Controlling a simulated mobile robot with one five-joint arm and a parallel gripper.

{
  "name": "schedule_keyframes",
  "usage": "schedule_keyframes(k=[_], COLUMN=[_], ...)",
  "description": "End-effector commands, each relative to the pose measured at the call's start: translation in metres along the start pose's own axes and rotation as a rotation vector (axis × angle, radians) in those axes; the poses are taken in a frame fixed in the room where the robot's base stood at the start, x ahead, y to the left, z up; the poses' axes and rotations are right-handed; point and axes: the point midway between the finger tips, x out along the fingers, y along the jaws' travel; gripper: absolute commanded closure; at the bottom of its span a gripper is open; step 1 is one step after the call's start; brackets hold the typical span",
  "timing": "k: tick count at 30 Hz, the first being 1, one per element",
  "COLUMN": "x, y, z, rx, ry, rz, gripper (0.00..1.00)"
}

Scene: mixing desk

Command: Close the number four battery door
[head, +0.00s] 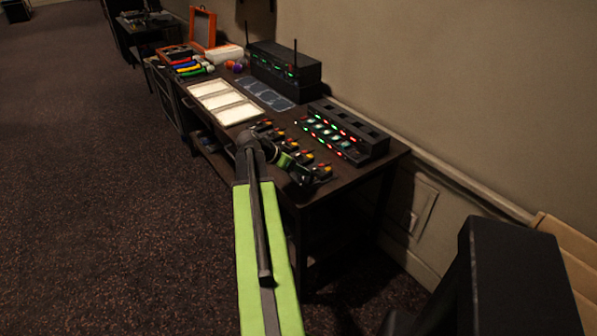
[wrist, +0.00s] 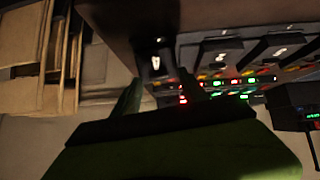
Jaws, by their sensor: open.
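A row of small dark packs (head: 290,145) with yellow and red parts lies along the desk's front right edge. In the wrist view, several dark flaps with white marks show along the desk edge, one of them a nearer flap (wrist: 155,64) and another flap (wrist: 222,57) to its right. The marks are too blurred to read, so I cannot tell which is number four or how far its door stands open. My gripper (head: 304,178) is at the near end of the row. In the wrist view its fingers (wrist: 160,82) are apart and empty, below the nearer flap.
A charger rack (head: 345,133) with red and green lights stands behind the packs. Pale framed panels (head: 225,102), a black receiver with antennas (head: 284,68) and coloured handheld items (head: 190,66) lie farther along the desk. A black object (head: 520,280) stands at lower right. The floor left is clear.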

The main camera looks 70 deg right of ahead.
Motion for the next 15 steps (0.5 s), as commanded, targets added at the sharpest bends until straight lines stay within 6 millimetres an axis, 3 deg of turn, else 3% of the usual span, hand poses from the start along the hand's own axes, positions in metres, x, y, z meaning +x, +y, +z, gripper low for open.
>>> schedule_keyframes(k=[2, 13, 15], x=[-0.0001, 0.0002, 0.0003], y=[0.0002, 0.0005, 0.0006], z=[-0.0002, -0.0004, -0.0004], rx=[0.000, 0.001, 0.001], ry=[0.000, 0.000, 0.000], rz=[0.000, 0.001, 0.001], gripper=[0.52, 1.00, 1.00])
